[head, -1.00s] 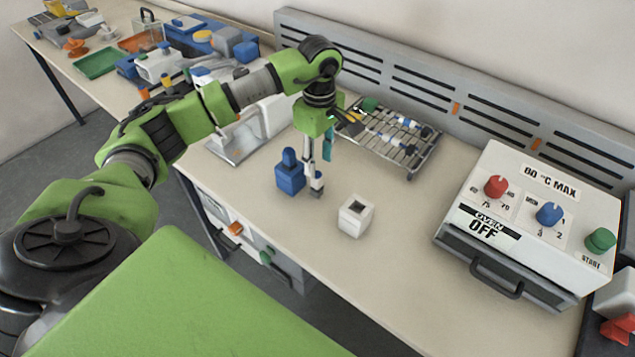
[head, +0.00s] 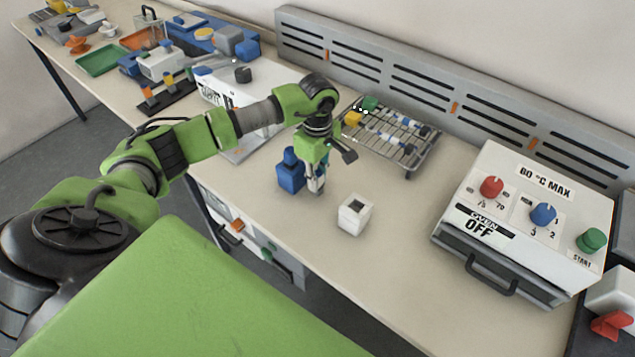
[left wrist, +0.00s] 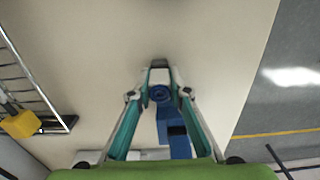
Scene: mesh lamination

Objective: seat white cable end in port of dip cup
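My left gripper (head: 315,188) points down above the table, just right of a blue bottle-like object (head: 288,172). In the left wrist view its teal fingers (left wrist: 160,68) come close together at the tips. A pale and dark patch shows between the tips; I cannot tell whether it is a held part. A round blue part (left wrist: 160,95) and a blue block (left wrist: 176,138) show between and beside the fingers. A white cube-shaped cup (head: 355,215) with a dark square opening stands right of the gripper. I cannot make out a white cable end. My right gripper is out of view.
A wire rack (head: 405,148) with small coloured parts lies behind the gripper. The oven (head: 520,235), reading OFF, stands at the right. A white machine (head: 235,88) and trays fill the left end. The table between cup and oven is clear.

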